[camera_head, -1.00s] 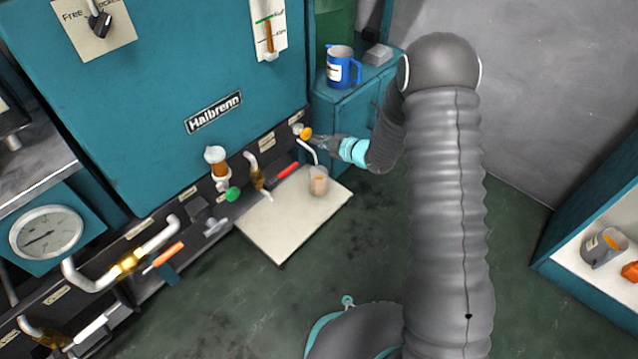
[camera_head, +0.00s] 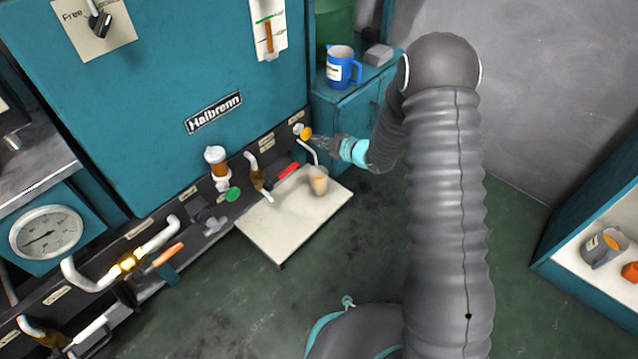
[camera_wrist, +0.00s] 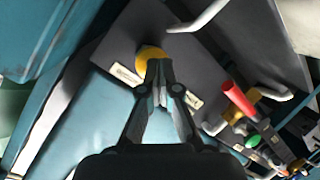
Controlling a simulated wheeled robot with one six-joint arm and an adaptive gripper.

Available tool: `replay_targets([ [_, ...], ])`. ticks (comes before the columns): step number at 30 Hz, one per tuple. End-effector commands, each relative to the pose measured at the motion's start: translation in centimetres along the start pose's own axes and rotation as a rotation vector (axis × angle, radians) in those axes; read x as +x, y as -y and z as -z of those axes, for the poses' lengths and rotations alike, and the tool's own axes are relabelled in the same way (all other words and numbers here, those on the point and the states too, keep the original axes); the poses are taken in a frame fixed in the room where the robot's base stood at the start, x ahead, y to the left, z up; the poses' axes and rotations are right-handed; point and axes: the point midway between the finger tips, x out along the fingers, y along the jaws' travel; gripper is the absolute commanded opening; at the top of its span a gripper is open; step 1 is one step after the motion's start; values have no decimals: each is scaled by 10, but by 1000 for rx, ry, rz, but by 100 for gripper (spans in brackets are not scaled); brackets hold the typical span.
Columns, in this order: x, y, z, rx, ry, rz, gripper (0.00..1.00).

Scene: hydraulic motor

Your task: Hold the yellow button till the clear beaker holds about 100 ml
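The yellow button (camera_head: 306,133) sits on the dark strip at the right end of the teal machine. It also shows in the wrist view (camera_wrist: 149,58), partly covered by my fingertips. My gripper (camera_head: 317,141) is at the button's right, its fingers together and holding nothing. In the wrist view the fingertips (camera_wrist: 160,72) point at the button; I cannot tell whether they press it. The clear beaker (camera_head: 318,181) stands upright on the pale tray (camera_head: 282,232), below a bent white spout (camera_head: 308,150). It holds amber-brown liquid; its markings are too small to read.
A red handle (camera_head: 288,171), a green knob (camera_head: 233,194) and pipes line the machine's front to the left. A blue jug (camera_head: 342,67) stands on the teal cabinet behind my gripper. A shelf with a grey mug (camera_head: 603,247) is at the right. The floor between is clear.

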Motion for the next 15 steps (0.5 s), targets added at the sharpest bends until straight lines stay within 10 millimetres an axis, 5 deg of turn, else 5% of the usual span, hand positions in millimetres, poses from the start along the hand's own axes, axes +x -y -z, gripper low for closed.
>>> replay_targets([
  [15, 12, -3, 3, 0, -1, 0, 0],
])
